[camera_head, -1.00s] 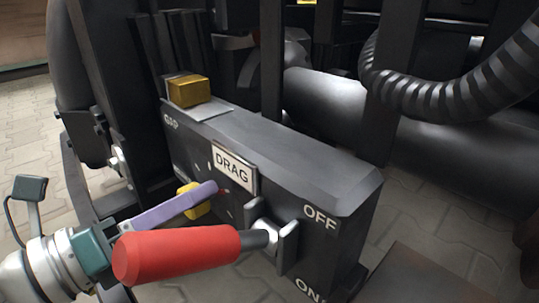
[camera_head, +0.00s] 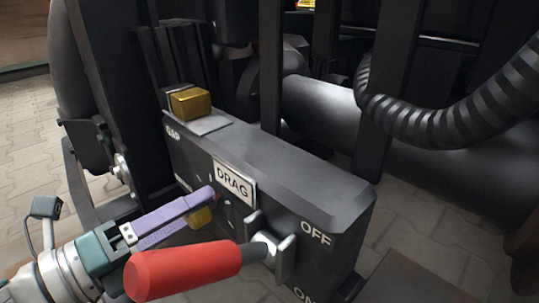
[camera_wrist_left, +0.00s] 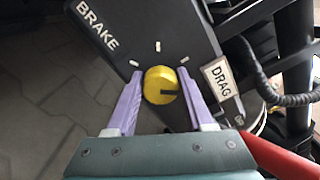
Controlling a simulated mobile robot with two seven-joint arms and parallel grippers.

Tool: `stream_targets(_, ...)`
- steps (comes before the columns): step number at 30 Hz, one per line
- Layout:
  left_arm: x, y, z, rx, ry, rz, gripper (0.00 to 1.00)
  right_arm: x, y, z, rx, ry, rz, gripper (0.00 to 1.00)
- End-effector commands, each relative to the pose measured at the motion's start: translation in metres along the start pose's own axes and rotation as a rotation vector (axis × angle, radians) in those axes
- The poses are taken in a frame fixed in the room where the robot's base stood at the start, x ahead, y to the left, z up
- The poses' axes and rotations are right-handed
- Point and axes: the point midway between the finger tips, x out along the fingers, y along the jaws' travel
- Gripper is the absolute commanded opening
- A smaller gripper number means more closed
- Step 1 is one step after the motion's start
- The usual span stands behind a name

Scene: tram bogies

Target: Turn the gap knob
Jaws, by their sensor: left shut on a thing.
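The yellow gap knob (camera_head: 201,217) sits on the face of the dark box (camera_head: 290,180), left of the DRAG plate (camera_head: 234,182). In the left wrist view the round knob (camera_wrist_left: 158,92) has a dark slot pointing right, with short white marks around it. My left gripper (camera_wrist_left: 160,78) is shut on the knob, a purple finger on each side. In the head view the left gripper (camera_head: 207,203) partly covers the knob. My right gripper is not in view.
A red lever handle (camera_head: 185,270) sticks out close to the left gripper, beside OFF and ON lettering. A gold block (camera_head: 190,103) sits on top of the box. A ribbed black hose (camera_head: 440,125) and a large pipe (camera_head: 320,108) lie behind.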

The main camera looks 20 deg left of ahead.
Motion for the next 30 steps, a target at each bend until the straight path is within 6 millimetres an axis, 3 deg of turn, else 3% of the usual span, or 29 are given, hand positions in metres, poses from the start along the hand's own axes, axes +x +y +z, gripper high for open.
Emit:
stream_targets(15,0.0,0.0,0.0,-0.462,0.001,0.0,0.0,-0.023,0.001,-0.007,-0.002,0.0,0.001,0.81)
stream_targets(30,0.0,0.002,-0.001,-0.68,0.0,0.0,0.0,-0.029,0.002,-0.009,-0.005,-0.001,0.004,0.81)
